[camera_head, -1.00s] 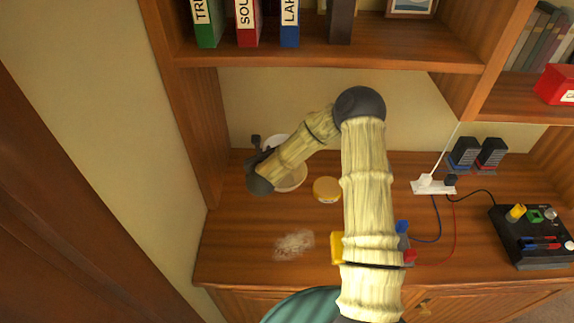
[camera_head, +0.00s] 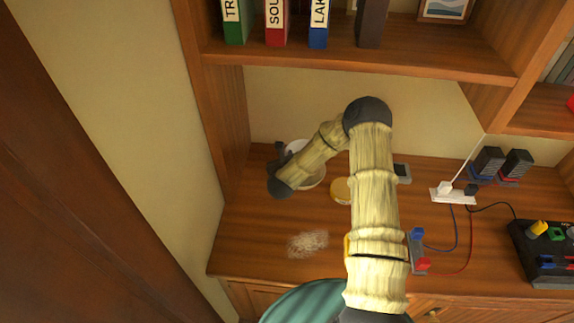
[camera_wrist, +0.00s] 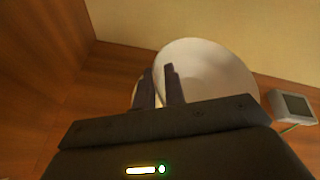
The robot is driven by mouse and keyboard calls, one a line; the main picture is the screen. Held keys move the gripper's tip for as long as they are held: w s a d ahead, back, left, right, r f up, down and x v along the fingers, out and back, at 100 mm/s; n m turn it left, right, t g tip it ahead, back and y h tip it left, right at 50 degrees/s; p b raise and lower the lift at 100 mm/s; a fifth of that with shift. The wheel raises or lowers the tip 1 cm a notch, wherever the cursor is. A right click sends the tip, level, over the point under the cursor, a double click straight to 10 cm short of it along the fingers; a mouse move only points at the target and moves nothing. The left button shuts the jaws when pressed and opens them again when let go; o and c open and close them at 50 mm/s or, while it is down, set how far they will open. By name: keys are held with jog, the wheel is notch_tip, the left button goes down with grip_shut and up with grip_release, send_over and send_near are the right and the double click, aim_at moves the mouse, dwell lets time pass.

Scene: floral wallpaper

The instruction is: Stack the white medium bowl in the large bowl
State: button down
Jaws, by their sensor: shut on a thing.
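A white bowl (camera_wrist: 212,75) fills the upper middle of the wrist view, and my gripper (camera_wrist: 160,85) is shut on its near wall. In the head view, white bowl shapes (camera_head: 311,172) show at the back left of the desk, partly behind my arm. A paler, cream surface shows below the white rim there. I cannot clearly separate the medium bowl from the large bowl, or tell whether one sits inside the other. My gripper (camera_head: 279,152) is at the bowls' left side in the head view, its fingertips largely hidden.
A yellow-lidded jar (camera_head: 341,190) stands close right of the bowls. A small grey device (camera_wrist: 294,107) is farther right. A shelf side wall (camera_head: 222,140) rises at the left, and a shelf (camera_head: 360,62) hangs above. A pale granular patch (camera_head: 307,242) lies in front.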

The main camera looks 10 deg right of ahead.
jog(key=shift+w+a+f, duration=0.1)
jog(key=shift+a+f, duration=0.15)
jog(key=shift+f, duration=0.25)
jog(key=f, duration=0.3)
jog(key=shift+w+a+p, duration=0.15)
jog(key=shift+a+p, duration=0.1)
jog(key=shift+p, duration=0.05)
jog(key=shift+a+f, duration=0.1)
jog(key=shift+f, duration=0.05)
jog(key=shift+d, duration=0.4)
jog(key=shift+d+f, duration=0.1)
jog(key=shift+d, duration=0.1)
jog(key=shift+s+a+f+b, duration=0.25)
jog(key=shift+f+b, duration=0.25)
jog(key=shift+b, duration=0.15)
